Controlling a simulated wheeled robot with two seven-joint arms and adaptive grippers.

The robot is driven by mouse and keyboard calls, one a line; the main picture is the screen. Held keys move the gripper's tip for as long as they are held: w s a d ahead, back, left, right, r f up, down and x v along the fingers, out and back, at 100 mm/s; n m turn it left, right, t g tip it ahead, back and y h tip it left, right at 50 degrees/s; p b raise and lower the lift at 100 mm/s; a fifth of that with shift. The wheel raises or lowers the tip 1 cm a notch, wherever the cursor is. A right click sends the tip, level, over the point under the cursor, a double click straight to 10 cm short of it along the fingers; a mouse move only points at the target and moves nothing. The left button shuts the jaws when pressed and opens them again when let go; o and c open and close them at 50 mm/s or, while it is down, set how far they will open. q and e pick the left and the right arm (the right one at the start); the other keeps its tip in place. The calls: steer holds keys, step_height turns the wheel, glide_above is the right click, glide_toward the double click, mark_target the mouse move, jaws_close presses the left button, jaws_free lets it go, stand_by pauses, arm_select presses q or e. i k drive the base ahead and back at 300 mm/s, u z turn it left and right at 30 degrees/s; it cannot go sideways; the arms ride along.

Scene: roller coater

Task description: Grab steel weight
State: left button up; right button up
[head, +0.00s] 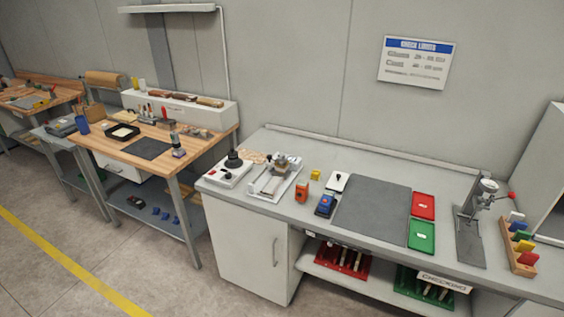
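I cannot pick out a steel weight for certain at this size. A small metallic piece (281,162) shows on top of a pale device (268,189) at the left of the grey bench; I cannot tell whether it is the weight. Beside it on the left, a white device (229,174) carries a black knob-shaped piece (233,160). On the wooden bench, a small upright dark and silver object (178,147) stands near the right front corner; its kind is unclear. Neither of my grippers is in view.
The grey bench (260,208) also holds an orange meter (302,191), a blue-black device (325,204), a dark mat (372,212), red (423,205) and green (422,236) trays, a lever stand (470,225) and a colored-block rack (517,250). The mat is clear.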

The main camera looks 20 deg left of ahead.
mark_target(281, 161)
steer(key=z, duration=0.05)
steer(key=k, duration=1.1)
steer(key=u, duration=1.35)
steer(key=i, duration=1.45)
steer(key=z, duration=0.15)
